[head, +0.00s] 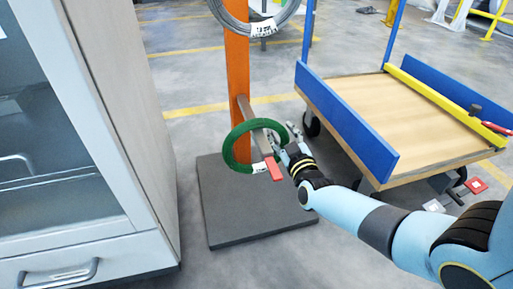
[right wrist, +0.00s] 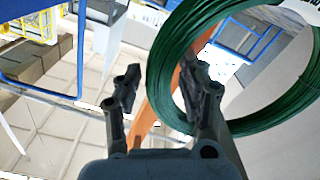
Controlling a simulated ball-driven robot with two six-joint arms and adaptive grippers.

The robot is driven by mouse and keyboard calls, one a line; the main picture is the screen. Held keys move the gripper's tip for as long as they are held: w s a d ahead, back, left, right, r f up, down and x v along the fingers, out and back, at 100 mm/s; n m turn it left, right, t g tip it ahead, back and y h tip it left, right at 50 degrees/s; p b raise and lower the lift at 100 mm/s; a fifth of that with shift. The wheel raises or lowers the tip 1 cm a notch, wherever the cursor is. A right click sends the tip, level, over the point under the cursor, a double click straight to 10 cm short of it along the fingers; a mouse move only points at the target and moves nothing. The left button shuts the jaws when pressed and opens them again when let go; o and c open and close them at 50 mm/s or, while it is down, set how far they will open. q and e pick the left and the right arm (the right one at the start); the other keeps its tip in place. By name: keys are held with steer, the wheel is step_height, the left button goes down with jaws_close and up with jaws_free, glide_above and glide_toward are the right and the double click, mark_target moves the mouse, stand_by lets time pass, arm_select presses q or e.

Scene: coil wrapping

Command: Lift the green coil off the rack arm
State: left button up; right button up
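The green coil (head: 229,150) hangs on the grey rack arm (head: 262,138), which sticks out from the orange post and ends in a red tip (head: 274,169). A white label shows at the coil's bottom. My right gripper (head: 290,137) is open at the coil's right side, close to the rack arm. In the right wrist view the gripper (right wrist: 160,72) has its fingers apart. The right-hand finger overlaps the near side of the green coil (right wrist: 268,126); I cannot tell whether they touch. My left gripper is out of view.
The orange post (head: 236,70) stands on a dark base plate (head: 245,215), with a grey coil (head: 222,14) hanging higher up. A grey cabinet (head: 120,130) stands close on the left. A blue-sided wooden cart (head: 400,115) stands on the right.

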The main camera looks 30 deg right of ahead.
jaws_close()
steer(key=shift+f, duration=0.1)
stand_by(0.7)
steer(key=shift+r, duration=0.2)
steer(key=shift+w+r+p, duration=0.1)
steer(key=shift+r+p, duration=0.7)
steer(key=shift+r, duration=0.1)
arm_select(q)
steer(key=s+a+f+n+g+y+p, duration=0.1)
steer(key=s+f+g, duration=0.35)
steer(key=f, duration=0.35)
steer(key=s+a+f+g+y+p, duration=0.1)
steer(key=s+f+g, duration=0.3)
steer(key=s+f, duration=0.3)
arm_select(e)
steer(key=shift+r, duration=0.95)
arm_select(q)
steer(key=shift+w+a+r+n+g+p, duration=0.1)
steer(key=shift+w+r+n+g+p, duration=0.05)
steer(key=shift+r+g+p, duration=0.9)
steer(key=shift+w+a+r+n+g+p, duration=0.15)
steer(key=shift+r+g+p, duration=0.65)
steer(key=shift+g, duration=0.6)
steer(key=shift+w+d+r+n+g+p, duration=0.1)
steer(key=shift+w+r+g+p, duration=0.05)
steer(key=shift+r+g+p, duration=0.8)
arm_select(e)
steer(key=v, duration=1.8)
steer(key=shift+f, duration=0.2)
